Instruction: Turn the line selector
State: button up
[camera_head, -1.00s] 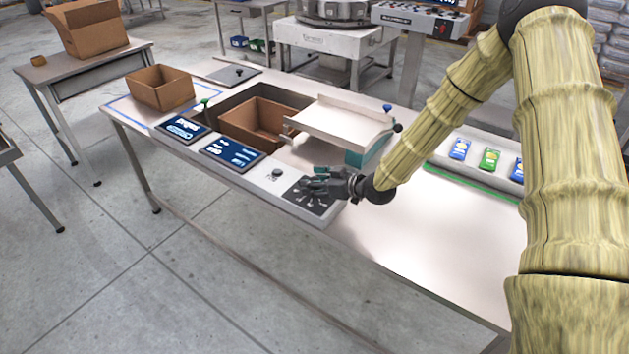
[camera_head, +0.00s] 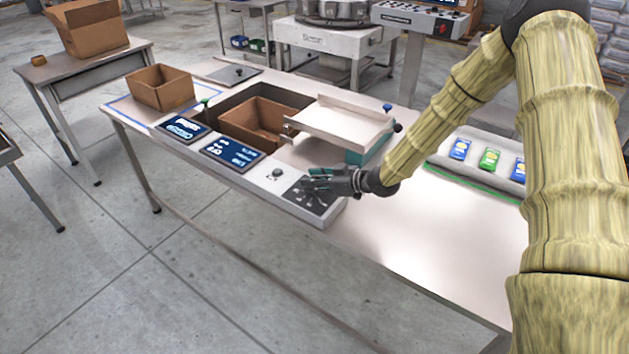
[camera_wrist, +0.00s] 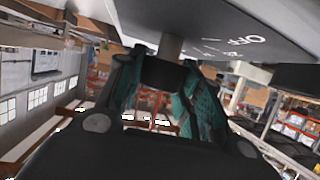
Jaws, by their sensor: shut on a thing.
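The line selector (camera_wrist: 165,70) is a dark knob on a short grey shaft that stands out from a dark dial plate. In the wrist view the plate (camera_wrist: 225,22) carries white marks and the word OFF. My gripper (camera_wrist: 158,88) has its teal-padded fingers on either side of the knob, shut on it. In the head view my gripper (camera_head: 312,181) reaches in from the right, low over the dial plate (camera_head: 308,198) at the panel's right end. My fingers hide the knob there, and its pointed setting cannot be read.
A small round dark knob (camera_head: 277,174) and two blue displays (camera_head: 231,153) sit left of the dial plate. A brown box (camera_head: 243,112) and a tilted white tray (camera_head: 340,124) stand behind the panel. The white tabletop (camera_head: 430,230) right of the panel is clear.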

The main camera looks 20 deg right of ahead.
jog(key=shift+w+n+g+y+p, duration=0.1)
jog(key=shift+n+g+y+p, duration=0.55)
jog(key=shift+n+g+y, duration=0.7)
jog(key=shift+d+n+g+h, duration=0.1)
jog(key=shift+n+g+h, duration=0.15)
jog(key=o, duration=1)
jog(key=v, duration=1.2)
jog(key=shift+f, duration=0.1)
